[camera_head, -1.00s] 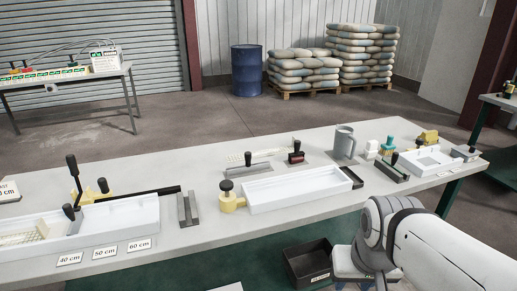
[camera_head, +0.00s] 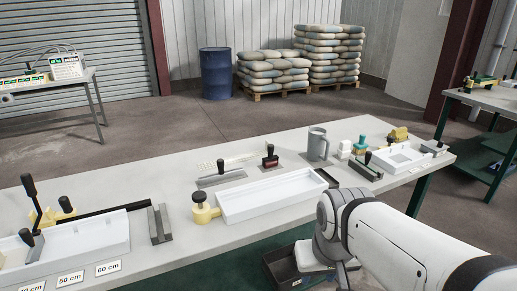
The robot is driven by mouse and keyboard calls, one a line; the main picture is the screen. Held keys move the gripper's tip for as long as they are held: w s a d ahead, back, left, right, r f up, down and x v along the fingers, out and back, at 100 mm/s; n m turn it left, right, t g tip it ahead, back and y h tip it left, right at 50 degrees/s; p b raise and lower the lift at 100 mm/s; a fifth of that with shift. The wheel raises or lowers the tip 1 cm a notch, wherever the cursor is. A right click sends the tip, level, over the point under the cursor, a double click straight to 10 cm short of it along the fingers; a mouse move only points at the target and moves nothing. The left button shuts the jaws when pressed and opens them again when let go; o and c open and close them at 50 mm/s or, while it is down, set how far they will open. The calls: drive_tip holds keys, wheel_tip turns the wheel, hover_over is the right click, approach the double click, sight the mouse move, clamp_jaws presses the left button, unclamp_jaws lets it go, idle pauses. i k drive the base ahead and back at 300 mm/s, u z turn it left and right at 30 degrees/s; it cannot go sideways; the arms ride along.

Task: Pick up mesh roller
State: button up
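I cannot tell for certain which tool is the mesh roller. A small dark tool with a red part (camera_head: 270,158) lies on the table behind the long white tray, and its shape is too small to make out. A pale mesh strip (camera_head: 228,161) lies to its left. A grey bar tool with a black knob (camera_head: 221,174) lies in front of the strip. My arm reaches in from the lower right, in front of the table edge. My gripper (camera_head: 342,274) is mostly hidden below my wrist, and its fingers cannot be made out. It is well apart from these tools.
The long white tray (camera_head: 262,210) sits mid-table, with a yellow tool with a black knob (camera_head: 205,209) at its left end. A grey jug (camera_head: 318,143) stands behind its right end. A dark bin (camera_head: 277,270) is below the table edge. A second white tray (camera_head: 378,158) is at right.

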sight(273, 160)
drive_tip(key=i, duration=0.85)
drive_tip(key=u, duration=0.05)
